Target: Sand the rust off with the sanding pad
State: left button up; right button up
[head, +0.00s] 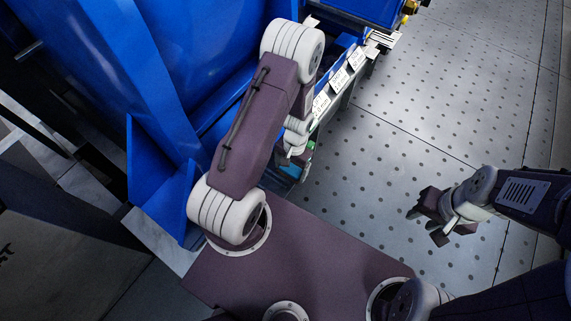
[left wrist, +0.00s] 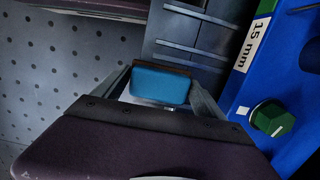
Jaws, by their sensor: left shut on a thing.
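My left gripper (head: 297,158) is low beside the blue machine, partly hidden by my own arm in the head view. In the left wrist view, its fingers (left wrist: 163,92) are on either side of a blue block with a dark edge, which looks like the sanding pad (left wrist: 160,84). The gripper is shut on it. My right gripper (head: 428,224) is apart at the right, above the dotted grey floor, with its fingers spread and nothing seen between them. I cannot make out any rust in either view.
A large blue machine body (head: 150,65) fills the left. A rail with white labels (head: 340,79) runs along its edge. In the left wrist view, a green knob (left wrist: 272,119) and a "15 mm" label (left wrist: 253,46) sit on a blue panel. The dotted floor (head: 400,130) is clear.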

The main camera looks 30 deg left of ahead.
pick_arm(q)
jog(key=shift+s+d, duration=0.2)
jog(key=shift+d, duration=0.05)
jog(key=shift+w+a, duration=0.15)
jog(key=shift+a, duration=0.5)
jog(key=shift+w+a+p, duration=0.2)
jog(key=shift+a+p, duration=0.15)
jog(key=shift+a, duration=1.25)
jog(key=shift+w+a, duration=0.1)
jog(key=shift+d+p, duration=0.3)
jog(key=shift+d, duration=0.35)
jog(key=shift+s+d+f, duration=0.1)
jog(key=shift+s+d, duration=0.1)
jog(key=shift+d, duration=0.65)
jog(key=shift+s+d, duration=0.15)
jog(key=shift+d, duration=0.65)
pick_arm(e)
jog(key=shift+r, duration=0.75)
pick_arm(q)
jog(key=shift+a, duration=0.15)
